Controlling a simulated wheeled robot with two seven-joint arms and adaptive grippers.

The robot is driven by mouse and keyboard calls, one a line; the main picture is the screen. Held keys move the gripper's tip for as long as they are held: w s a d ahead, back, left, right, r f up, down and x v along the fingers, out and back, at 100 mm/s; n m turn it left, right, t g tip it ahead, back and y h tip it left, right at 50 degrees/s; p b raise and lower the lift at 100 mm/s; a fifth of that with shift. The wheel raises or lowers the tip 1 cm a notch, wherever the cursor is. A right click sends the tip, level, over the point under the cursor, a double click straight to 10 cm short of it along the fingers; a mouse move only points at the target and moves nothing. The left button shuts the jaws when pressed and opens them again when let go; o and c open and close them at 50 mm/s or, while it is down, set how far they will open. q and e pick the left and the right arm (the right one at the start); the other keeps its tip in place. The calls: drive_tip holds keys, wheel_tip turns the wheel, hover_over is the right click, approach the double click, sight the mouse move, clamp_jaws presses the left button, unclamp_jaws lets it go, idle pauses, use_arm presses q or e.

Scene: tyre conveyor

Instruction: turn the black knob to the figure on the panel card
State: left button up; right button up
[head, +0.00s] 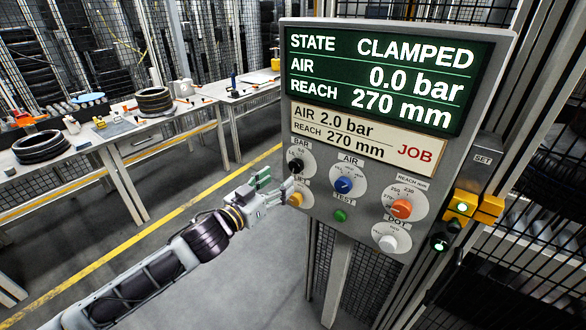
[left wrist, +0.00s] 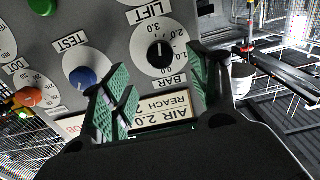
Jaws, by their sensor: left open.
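The black knob (head: 296,166) sits on the white BAR dial at the panel's left. In the left wrist view the black knob (left wrist: 160,55) shows upside down, with a pale pointer line and figures around it. My left gripper (head: 279,182) is open and empty, close in front of the panel at lower left of the knob. In the left wrist view its green-padded fingers (left wrist: 158,62) appear on either side of the knob; contact cannot be told. The panel card (head: 350,138) reads AIR 2.0 bar, REACH 270 mm, JOB. The screen (head: 380,80) reads CLAMPED, AIR 0.0 bar, REACH 270 mm.
Nearby on the panel are a blue knob (head: 344,185), an orange knob (head: 401,208), a yellow LIFT knob (head: 295,199), a green TEST button (head: 340,216) and a white DOT knob (head: 388,243). Tables with tyres (head: 42,146) stand behind at left. The floor between is clear.

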sight(294, 168)
use_arm(q)
drive_tip(key=shift+p+x, duration=0.45)
drive_tip(key=shift+x, duration=2.55)
drive_tip(key=shift+w+d, duration=0.4)
drive_tip(key=shift+w, duration=0.1)
drive_tip(key=shift+w+d, duration=0.2)
drive_tip(key=shift+w, duration=0.1)
use_arm(e)
drive_tip(key=shift+a+r, duration=0.65)
drive_tip(key=shift+d, duration=0.1)
use_arm(q)
drive_tip(key=c, duration=1)
